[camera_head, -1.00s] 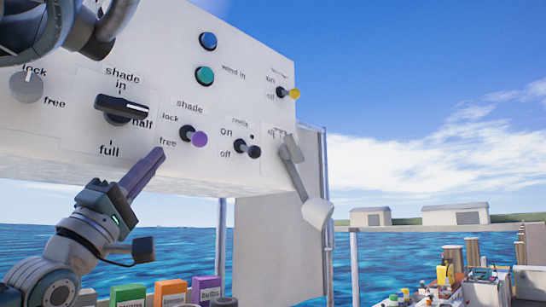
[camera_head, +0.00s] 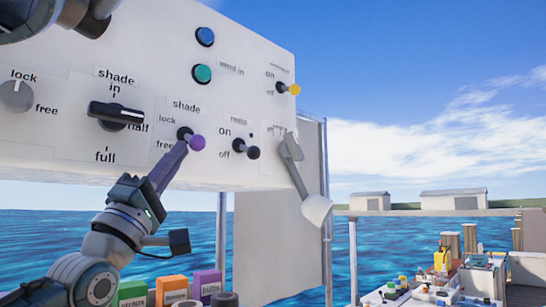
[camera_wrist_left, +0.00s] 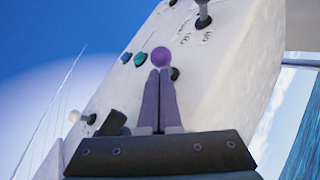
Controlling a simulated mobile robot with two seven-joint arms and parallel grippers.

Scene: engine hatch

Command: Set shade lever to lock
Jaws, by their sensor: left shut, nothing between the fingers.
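The shade lever (camera_head: 197,142) is a short lever with a purple ball knob on the white panel, beside the labels "lock" and "free". Its ball sits lower right of its dark base, nearer the level of "free". My left gripper (camera_head: 184,146), with purple fingers, reaches up from below left. Its shut, empty fingertips are at the ball's lower left side; I cannot tell whether they touch it. In the left wrist view the purple ball (camera_wrist_left: 161,57) shows just beyond the fingertips (camera_wrist_left: 159,73). My right gripper is not in view.
Left of the lever is a black shade rotary knob (camera_head: 117,116). Right of it are a black reels lever (camera_head: 247,149) and a grey handle (camera_head: 298,170). Blue (camera_head: 205,37) and green (camera_head: 203,74) buttons sit above. Coloured boxes (camera_head: 171,290) stand below the panel.

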